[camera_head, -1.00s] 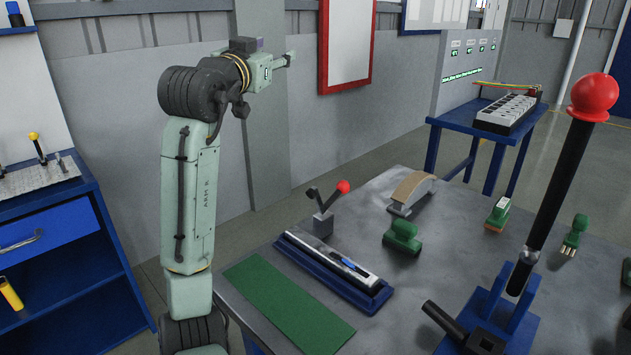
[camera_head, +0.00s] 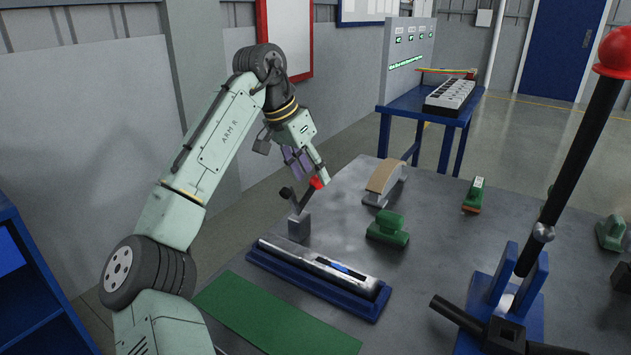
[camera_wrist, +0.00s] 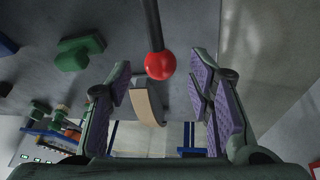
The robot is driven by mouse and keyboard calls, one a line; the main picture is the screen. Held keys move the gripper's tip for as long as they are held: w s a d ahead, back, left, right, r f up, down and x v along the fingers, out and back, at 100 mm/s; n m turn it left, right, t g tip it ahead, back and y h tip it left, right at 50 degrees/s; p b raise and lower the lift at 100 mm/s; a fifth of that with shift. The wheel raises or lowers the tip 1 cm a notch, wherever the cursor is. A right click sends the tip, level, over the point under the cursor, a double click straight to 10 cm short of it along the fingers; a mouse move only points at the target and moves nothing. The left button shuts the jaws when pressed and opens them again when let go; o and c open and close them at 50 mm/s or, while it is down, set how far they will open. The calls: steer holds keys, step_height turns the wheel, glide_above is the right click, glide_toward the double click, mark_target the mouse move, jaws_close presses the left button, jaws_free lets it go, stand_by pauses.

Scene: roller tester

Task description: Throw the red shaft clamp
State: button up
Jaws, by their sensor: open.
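The small clamp lever with a red ball knob (camera_head: 316,182) rises from a grey block (camera_head: 299,227) on the metal table, behind the blue tray. A short dark arm leans left from the same block. My gripper (camera_head: 308,172) is open over the lever, with its fingers close to the red knob. In the wrist view the red knob (camera_wrist: 160,65) on its dark rod lies between the spread purple-padded fingers of my gripper (camera_wrist: 160,75), with gaps on both sides. No finger contact shows there.
A blue tray (camera_head: 375,308) holding a silver shaft and a green mat (camera_head: 275,320) lie in front. A tall black lever with a larger red ball (camera_head: 617,52) stands at right. A tan curved piece (camera_head: 384,176) and a green block (camera_head: 388,228) lie right of the clamp.

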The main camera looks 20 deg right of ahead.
mark_target(314, 176)
steer(key=shift+x, duration=1.85)
steer(key=shift+c, duration=0.4)
jaws_close()
